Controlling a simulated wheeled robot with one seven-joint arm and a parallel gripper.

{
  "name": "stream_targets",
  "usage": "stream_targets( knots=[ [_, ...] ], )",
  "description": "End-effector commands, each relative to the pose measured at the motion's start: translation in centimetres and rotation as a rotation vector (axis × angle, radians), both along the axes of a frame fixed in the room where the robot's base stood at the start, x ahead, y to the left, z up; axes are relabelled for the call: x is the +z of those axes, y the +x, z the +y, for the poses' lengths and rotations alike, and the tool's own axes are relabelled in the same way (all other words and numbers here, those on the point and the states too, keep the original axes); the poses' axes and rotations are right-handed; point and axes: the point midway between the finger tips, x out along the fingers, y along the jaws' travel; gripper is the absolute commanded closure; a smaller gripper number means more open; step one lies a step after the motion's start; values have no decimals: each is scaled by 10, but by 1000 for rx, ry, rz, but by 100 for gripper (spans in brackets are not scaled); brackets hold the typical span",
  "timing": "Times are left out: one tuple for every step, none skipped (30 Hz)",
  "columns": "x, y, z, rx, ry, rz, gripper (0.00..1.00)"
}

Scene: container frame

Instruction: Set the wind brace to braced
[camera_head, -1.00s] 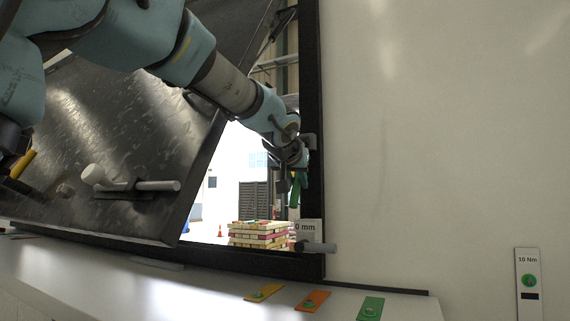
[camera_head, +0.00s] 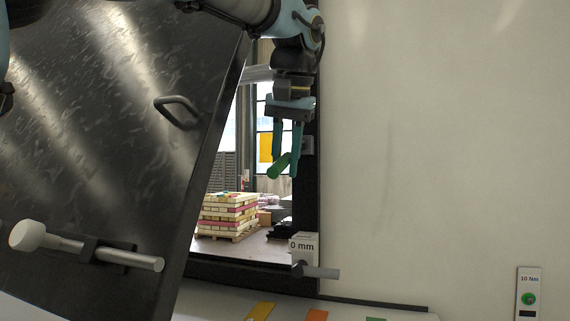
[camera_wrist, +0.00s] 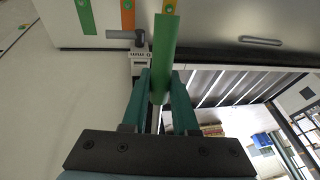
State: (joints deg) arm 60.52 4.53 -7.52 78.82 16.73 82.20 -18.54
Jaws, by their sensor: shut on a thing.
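My gripper (camera_head: 283,165) has its teal fingers closed on a green cylindrical handle (camera_head: 279,167), in front of the opening beside the dark frame post. In the wrist view the green handle (camera_wrist: 164,60) sits between the fingertips (camera_wrist: 160,88), sticking out past them. A thin pale rod shows just behind it, partly hidden by the fingers. I cannot tell whether the handle belongs to the wind brace. The dark panel (camera_head: 100,170) stands swung out and tilted, left of the opening. It carries a loop handle (camera_head: 178,112) and a sliding bolt (camera_head: 125,257).
The dark frame post (camera_head: 307,200) stands close to my gripper. A block marked 0 mm (camera_head: 304,245) with a grey peg (camera_head: 322,272) is low on it. A pale wall (camera_head: 440,140) fills the right. Coloured tabs, one orange (camera_head: 316,315), lie on the ledge below.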

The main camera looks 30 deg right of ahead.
Motion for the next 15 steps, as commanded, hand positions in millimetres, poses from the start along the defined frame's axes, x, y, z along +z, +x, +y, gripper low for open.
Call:
stream_targets(
  knots=[
    [4, 1, -1, 1, 20, 17, 100],
    [5, 0, 0, 0, 33, 28, 100],
    [8, 0, 1, 1, 48, 40, 100],
    [9, 0, 1, 0, 58, 48, 100],
    [10, -1, 1, 0, 69, 55, 100],
    [13, -1, 2, 0, 81, 65, 100],
    [14, -1, 2, 0, 88, 71, 100],
    [14, -1, 2, 0, 96, 77, 100],
    [15, -2, 2, 0, 105, 83, 100],
    [16, -2, 3, 1, 110, 87, 100],
    [17, -2, 3, 0, 113, 90, 100],
    [18, -2, 3, 1, 119, 94, 100],
    [18, -2, 3, 1, 122, 97, 100],
    [19, -2, 3, 1, 125, 99, 100],
    [19, -2, 3, 1, 127, 100, 100]
  ],
)
